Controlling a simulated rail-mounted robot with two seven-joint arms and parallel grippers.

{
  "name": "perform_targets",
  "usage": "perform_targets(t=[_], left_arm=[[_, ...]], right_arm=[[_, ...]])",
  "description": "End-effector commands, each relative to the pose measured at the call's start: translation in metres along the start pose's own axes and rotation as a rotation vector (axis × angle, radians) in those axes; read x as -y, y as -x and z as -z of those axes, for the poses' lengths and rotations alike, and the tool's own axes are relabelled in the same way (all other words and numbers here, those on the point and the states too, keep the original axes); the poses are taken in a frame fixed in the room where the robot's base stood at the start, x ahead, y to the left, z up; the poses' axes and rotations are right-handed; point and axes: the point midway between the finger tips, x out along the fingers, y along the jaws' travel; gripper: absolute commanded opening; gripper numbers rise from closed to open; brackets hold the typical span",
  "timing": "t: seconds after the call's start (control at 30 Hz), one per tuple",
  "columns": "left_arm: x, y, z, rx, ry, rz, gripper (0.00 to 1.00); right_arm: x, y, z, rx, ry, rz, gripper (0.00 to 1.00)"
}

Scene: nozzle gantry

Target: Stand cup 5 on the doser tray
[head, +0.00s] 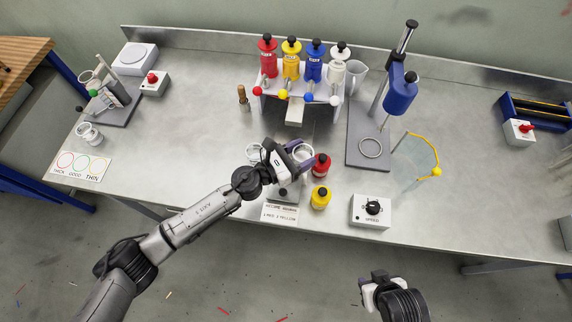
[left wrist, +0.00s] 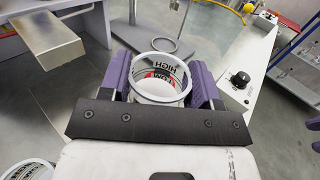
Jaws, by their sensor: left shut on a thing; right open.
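My left gripper (head: 301,155) is shut on a clear cup with a white rim (head: 304,150). In the left wrist view the cup (left wrist: 160,68) sits upright between the purple fingers (left wrist: 162,88); no number 5 is readable on it. The doser tray, a small metal plate (head: 294,113), juts out below the bottle rack, beyond the gripper; it also shows at upper left in the left wrist view (left wrist: 48,45). No cup stands on it. My right gripper (head: 374,284) is open and empty at the bottom, off the table's front edge.
Another clear cup (head: 255,152) stands just left of my left gripper. A grey stand (head: 368,155) with a ring is further right.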

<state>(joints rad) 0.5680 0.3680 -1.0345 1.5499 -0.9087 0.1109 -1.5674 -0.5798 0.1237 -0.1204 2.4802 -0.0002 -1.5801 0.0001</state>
Motion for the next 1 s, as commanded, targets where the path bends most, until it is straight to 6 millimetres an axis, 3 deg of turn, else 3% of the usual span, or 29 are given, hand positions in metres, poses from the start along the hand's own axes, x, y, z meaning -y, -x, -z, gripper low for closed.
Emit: perform_targets(t=[0.1,0.33,0.47,0.73,1.0], left_arm=[[-0.013,0.016,0.015,0.000,0.002,-0.003,0.32],[-0.026,0.031,0.024,0.001,0.000,-0.001,0.32],[-0.027,0.033,0.029,0.001,0.001,0.000,0.32],[-0.027,0.032,0.061,0.001,0.003,-0.001,0.32],[-0.028,0.032,0.065,0.001,0.000,0.000,0.32]], right_arm=[[0.001,-0.008,-0.002,0.000,-0.002,0.002,0.43],[0.002,-0.011,-0.003,0.000,-0.005,0.004,0.43],[0.003,-0.012,-0.004,0.000,-0.006,0.005,0.43],[0.003,-0.021,-0.007,0.000,-0.006,0.005,0.43],[0.002,-0.022,-0.007,0.000,-0.004,0.003,0.43]])
